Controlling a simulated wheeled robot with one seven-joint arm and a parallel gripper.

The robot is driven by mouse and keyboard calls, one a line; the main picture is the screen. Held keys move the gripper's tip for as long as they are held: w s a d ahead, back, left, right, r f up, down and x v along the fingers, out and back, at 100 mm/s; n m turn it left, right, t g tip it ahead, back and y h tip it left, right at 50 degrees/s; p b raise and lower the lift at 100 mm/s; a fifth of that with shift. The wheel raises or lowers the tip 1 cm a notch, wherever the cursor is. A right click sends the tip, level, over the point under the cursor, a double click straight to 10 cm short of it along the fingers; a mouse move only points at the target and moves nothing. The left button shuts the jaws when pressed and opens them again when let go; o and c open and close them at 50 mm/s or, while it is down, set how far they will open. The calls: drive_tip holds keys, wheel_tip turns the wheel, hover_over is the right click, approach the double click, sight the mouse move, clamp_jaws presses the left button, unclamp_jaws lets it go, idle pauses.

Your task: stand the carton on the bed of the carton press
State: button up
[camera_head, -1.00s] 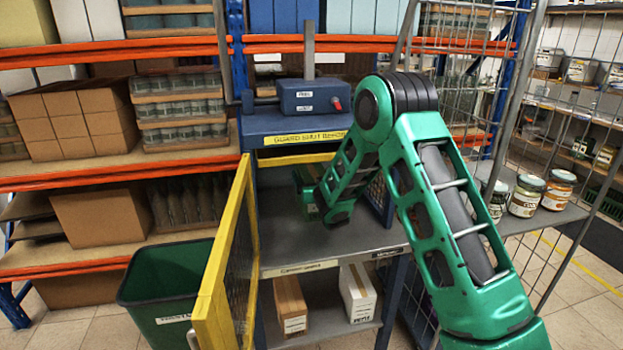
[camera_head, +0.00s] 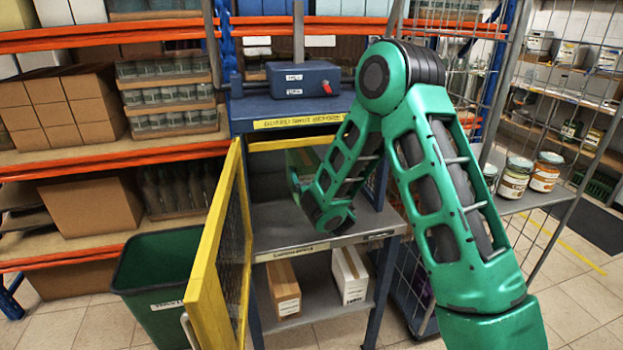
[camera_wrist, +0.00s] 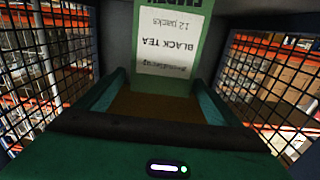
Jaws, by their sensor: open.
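The carton (camera_wrist: 168,45) is green with a white label reading "BLACK TEA, 12 packs", upside down in the wrist view. It is at the top middle, just past and partly between the fingers of my gripper (camera_wrist: 158,88). The fingers are apart, with a brown surface between them. The carton's base is hard to make out. In the head view my arm reaches into the carton press (camera_head: 295,105), over its grey bed (camera_head: 275,222). My arm hides much of the inside, and a dull green patch there cannot be told apart as carton or gripper.
The yellow mesh guard door (camera_head: 207,260) stands open at the press's left. Dark mesh walls (camera_wrist: 45,65) flank my gripper. A brown carton (camera_head: 284,288) and a white carton (camera_head: 349,275) stand on the shelf below the bed. A green bin (camera_head: 155,275) stands left.

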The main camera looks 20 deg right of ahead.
drive_tip(key=shift+s+f, duration=0.2)
drive_tip(key=shift+s, duration=0.3)
drive_tip(key=shift+s+r, duration=0.2)
drive_tip(key=shift+s, duration=0.55)
